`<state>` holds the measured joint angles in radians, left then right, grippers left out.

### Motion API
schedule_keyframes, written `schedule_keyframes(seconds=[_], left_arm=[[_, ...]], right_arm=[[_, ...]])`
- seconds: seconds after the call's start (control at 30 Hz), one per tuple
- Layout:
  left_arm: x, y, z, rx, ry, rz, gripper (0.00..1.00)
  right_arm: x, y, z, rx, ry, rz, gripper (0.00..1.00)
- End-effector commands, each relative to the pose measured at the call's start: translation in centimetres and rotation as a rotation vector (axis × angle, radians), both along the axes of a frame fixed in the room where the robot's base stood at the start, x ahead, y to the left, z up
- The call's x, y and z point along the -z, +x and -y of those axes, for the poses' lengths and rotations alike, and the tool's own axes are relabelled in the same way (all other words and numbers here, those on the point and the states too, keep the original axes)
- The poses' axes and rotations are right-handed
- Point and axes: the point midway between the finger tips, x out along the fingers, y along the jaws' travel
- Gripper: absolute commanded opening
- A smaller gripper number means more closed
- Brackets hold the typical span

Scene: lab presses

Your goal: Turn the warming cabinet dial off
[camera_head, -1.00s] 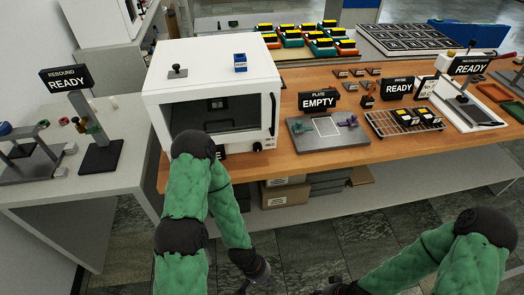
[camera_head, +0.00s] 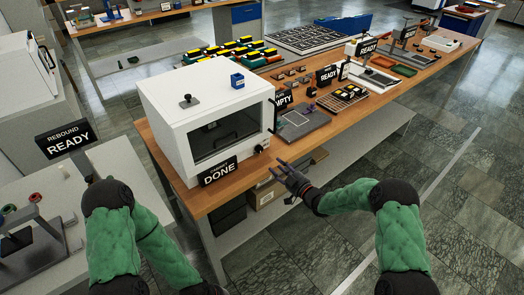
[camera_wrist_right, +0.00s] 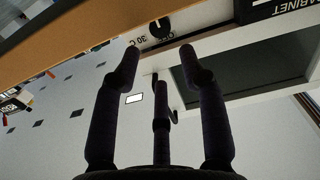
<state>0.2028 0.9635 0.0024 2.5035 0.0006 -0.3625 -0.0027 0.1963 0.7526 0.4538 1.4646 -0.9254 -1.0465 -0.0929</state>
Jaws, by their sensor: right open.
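The white warming cabinet (camera_head: 165,125) stands on the wooden bench with its dark window facing front. Its black dial (camera_head: 258,149) is low on the front's right side. In the right wrist view the dial (camera_wrist_right: 160,27) appears upside down at the top, with a white mark and a "30 C" label beside it. My right gripper (camera_head: 277,169) is open and empty, just in front of and below the dial, apart from it. Its spread fingers (camera_wrist_right: 160,55) point toward the dial in the wrist view. My left arm is at the lower left; its gripper is outside the frame.
A "DONE" sign (camera_head: 219,171) stands at the cabinet's front, left of the dial. A black knob and blue block sit on the cabinet top. The floor at the right is open.

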Motion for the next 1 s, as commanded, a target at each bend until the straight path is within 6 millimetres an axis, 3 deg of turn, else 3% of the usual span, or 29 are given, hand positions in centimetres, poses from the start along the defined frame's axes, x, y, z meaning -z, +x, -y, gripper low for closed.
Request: schedule_keyframes(seconds=[0.17, 0.7, 1.0], left_arm=[[0.3, 0.0, 0.0, 0.001, 0.000, 0.000, 0.00], [2.2, 0.0, 0.0, 0.000, 0.000, 0.000, 0.00], [2.3, 0.0, 0.0, 0.000, 0.000, 0.000, 0.00]], right_arm=[[-0.4, 1.1, -0.8, -0.010, -0.004, 0.022, 0.43], [-0.3, 7.9, -5.7, -0.007, -0.004, 0.017, 0.43], [-0.4, 8.9, -6.4, -0.007, -0.003, 0.016, 0.43]])
